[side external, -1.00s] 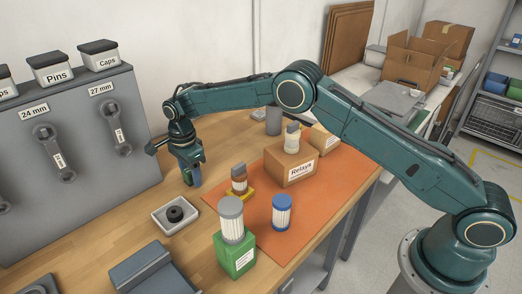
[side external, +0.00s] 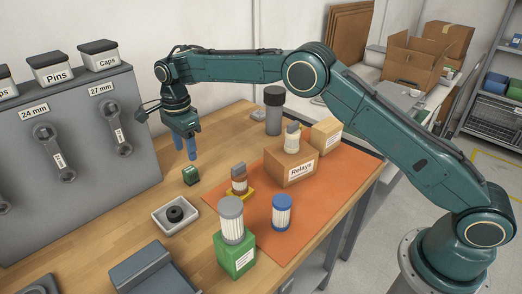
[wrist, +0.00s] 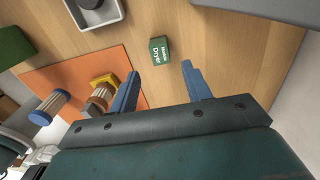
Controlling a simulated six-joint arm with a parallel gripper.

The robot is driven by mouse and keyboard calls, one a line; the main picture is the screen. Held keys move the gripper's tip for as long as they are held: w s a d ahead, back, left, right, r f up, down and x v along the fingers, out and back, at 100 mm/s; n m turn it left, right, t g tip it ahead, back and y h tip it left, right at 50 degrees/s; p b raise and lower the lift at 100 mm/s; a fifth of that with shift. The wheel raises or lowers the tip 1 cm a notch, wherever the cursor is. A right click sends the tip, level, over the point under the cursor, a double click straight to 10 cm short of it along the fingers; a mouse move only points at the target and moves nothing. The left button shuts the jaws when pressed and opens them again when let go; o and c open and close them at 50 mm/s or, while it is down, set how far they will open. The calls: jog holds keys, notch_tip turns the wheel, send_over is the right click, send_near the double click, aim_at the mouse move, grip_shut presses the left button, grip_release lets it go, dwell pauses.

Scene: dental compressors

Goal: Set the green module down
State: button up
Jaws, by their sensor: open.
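The green module (side external: 191,175) stands on the bare wood of the bench, between the grey tool panel and the orange mat. In the wrist view it is a small dark green block (wrist: 159,50) with a white label, lying ahead of my fingertips and apart from them. My gripper (side external: 186,150) hangs above and behind the module in the side view. In the wrist view its two blue fingers (wrist: 160,75) are spread apart with nothing between them.
A white tray (side external: 158,221) with a black ring sits near the module. The orange mat (side external: 258,186) holds a brown-and-yellow part (side external: 239,180), a blue-capped filter (side external: 282,212) and a Relays box (side external: 297,171). The grey tool panel (side external: 80,150) stands left.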

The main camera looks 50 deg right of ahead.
jog(key=shift+r, duration=1.6)
jog(key=shift+r, duration=0.1)
jog(key=s+d+r+n+t, duration=0.1)
jog(key=s+d+r+n, duration=0.4)
jog(key=s+r, duration=0.4)
jog(key=s+d+r+n+t, duration=0.2)
jog(key=s+d+r+n, duration=0.1)
jog(key=s+d+r, duration=0.45)
jog(key=s+d+f+n+t, duration=0.1)
jog(key=s+n, duration=0.4)
jog(key=s, duration=0.8)
jog(key=s+d+f+n+t, duration=0.1)
jog(key=s+d+f+n, duration=0.2)
jog(key=s, duration=1)
jog(key=shift+s+d+n+t, duration=0.3)
jog(key=shift+d+n, duration=0.2)
jog(key=shift+n, duration=0.5)
